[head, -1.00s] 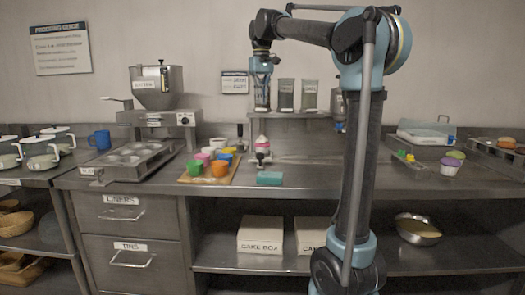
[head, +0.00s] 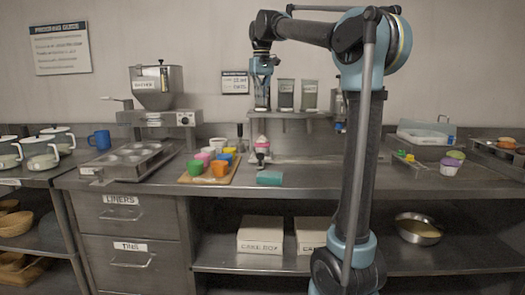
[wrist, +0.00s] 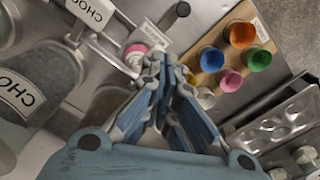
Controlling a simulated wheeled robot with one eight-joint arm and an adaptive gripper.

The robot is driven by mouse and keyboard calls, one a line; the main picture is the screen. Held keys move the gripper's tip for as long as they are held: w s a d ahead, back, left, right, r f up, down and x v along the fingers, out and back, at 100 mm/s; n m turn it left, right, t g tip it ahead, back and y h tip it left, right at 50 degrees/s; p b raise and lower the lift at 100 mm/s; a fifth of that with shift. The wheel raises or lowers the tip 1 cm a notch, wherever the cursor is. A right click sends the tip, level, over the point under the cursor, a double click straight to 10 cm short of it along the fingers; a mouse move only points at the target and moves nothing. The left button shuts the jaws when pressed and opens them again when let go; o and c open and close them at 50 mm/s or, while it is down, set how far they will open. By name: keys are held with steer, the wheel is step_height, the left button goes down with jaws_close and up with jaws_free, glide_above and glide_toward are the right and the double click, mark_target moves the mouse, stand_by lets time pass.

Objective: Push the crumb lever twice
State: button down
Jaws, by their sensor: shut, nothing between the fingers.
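My gripper (head: 262,103) points down at the left end of the dispenser shelf, in front of the wall. In the wrist view its blue fingers (wrist: 166,62) are together with nothing between them. Clear dispensers (head: 286,94) stand on the shelf; a near one in the wrist view (wrist: 35,75) has a label that reads in part "CHOC". I cannot make out which lever is the crumb lever; the gripper hides part of that area. A pink-topped item (head: 262,141) stands on the counter below the gripper and also shows beyond the fingers (wrist: 137,49).
A board (head: 212,179) with several coloured cups (head: 221,169) lies left of the pink-topped item. A teal block (head: 270,177) lies near the counter's front edge. A hopper machine (head: 156,95) and muffin tin (head: 130,156) stand further left.

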steer(key=shift+s+f, duration=0.15)
steer(key=shift+f, duration=1.8)
steer(key=shift+r, duration=1.95)
steer(key=shift+f, duration=1.95)
steer(key=shift+r, duration=1.95)
steer(key=shift+r, duration=0.1)
